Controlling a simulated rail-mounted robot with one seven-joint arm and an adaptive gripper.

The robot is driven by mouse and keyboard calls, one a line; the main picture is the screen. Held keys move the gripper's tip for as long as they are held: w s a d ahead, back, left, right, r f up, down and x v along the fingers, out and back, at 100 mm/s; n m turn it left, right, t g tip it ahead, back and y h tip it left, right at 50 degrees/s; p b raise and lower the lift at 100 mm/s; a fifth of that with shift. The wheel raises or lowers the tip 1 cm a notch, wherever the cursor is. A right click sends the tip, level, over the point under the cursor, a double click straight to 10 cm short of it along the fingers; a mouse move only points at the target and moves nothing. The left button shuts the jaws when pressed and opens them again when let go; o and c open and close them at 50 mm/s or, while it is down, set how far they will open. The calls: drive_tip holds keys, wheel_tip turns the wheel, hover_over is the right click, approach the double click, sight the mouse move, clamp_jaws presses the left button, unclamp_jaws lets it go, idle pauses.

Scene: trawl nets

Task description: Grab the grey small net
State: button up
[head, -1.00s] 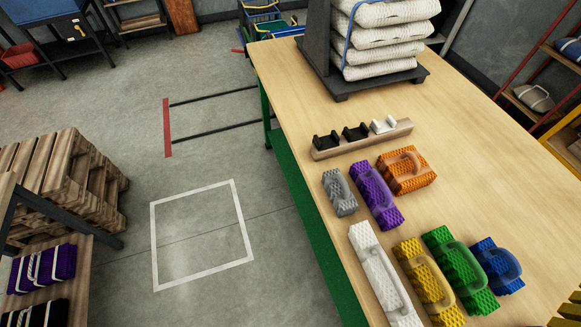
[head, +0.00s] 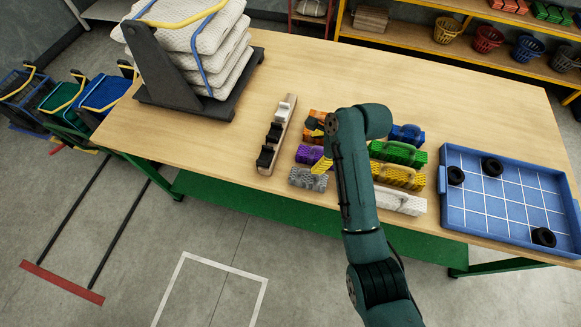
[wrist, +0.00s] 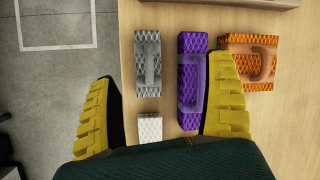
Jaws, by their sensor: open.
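The grey small net (head: 308,180) lies on the wooden table at the near left end of a group of coloured nets. In the wrist view the grey net (wrist: 147,48) is a short upright block with a grey handle, ahead and left of centre. My gripper (wrist: 163,80) is open and empty, its yellow fingers pointing down over the nets. The left finger is left of the grey net, over the table edge. The right finger is over the gap between the purple net (wrist: 192,45) and the orange net (wrist: 265,68), partly covering the purple one. Its height above them is unclear.
A white net (head: 400,200) is close to the grey one; yellow, green and blue nets lie to the right. A wooden rack (head: 277,135) with dark and white holders stands left. A blue tray (head: 505,235) is at right.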

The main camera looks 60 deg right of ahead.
drive_tip(key=s+f+m+g+y, duration=0.1)
drive_tip(key=s+f+m, duration=0.15)
drive_tip(key=s, duration=0.25)
drive_tip(key=b, duration=0.2)
approach(310, 177)
drive_tip(key=shift+m, duration=0.35)
drive_tip(key=x, duration=0.5)
drive_tip(key=shift+w+a+f, duration=0.15)
drive_tip(key=shift+w+a, duration=0.05)
drive_tip(key=b+x, duration=0.1)
drive_tip(key=x, duration=0.4)
drive_tip(key=shift+s+d+b, duration=0.15)
drive_tip(key=shift+d+b, duration=0.1)
drive_tip(key=shift+b, duration=0.15)
drive_tip(key=shift+w+f, duration=0.25)
drive_tip(key=shift+f, duration=0.15)
